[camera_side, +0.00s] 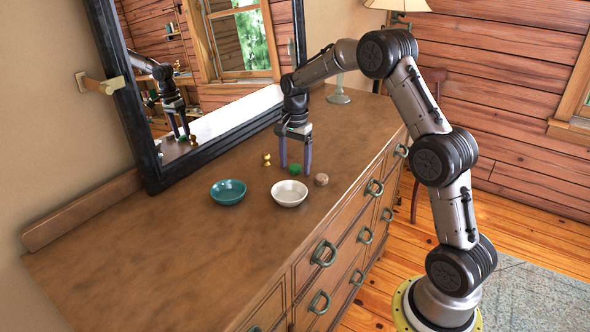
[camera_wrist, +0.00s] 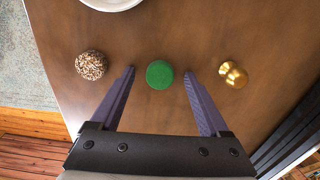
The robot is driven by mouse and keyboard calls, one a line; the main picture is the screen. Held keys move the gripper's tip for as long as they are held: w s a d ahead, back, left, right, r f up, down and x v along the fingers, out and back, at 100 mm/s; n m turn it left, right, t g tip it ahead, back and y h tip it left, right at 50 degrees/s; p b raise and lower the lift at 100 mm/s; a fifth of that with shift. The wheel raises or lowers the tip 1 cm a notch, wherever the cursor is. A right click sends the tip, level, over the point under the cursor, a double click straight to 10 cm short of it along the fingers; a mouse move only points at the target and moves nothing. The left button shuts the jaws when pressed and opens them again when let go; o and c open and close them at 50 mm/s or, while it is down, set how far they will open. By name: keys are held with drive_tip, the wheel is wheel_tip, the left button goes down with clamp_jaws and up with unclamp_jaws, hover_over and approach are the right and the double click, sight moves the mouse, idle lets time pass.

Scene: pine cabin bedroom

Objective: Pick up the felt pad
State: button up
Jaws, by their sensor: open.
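The felt pad is most likely the round green disc (camera_wrist: 160,74), lying flat on the dresser top. In the side view the green disc (camera_side: 295,169) shows low between the fingers. My gripper (camera_wrist: 158,72) is open, with its two purple fingers on either side of the disc in the wrist view and nothing held. In the side view my gripper (camera_side: 295,170) points straight down at the dresser top, close above it. I cannot tell whether the fingertips touch the surface.
On the dresser top (camera_side: 170,262), a speckled brown round thing (camera_wrist: 91,65) and a brass knob (camera_wrist: 233,74) flank the disc. A white bowl (camera_side: 289,193) and a teal bowl (camera_side: 228,191) stand nearby. A black-framed mirror (camera_side: 148,150) leans behind. The dresser's near left is clear.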

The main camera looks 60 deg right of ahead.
clamp_jaws()
drive_tip(key=shift+r, duration=0.15)
idle(0.5)
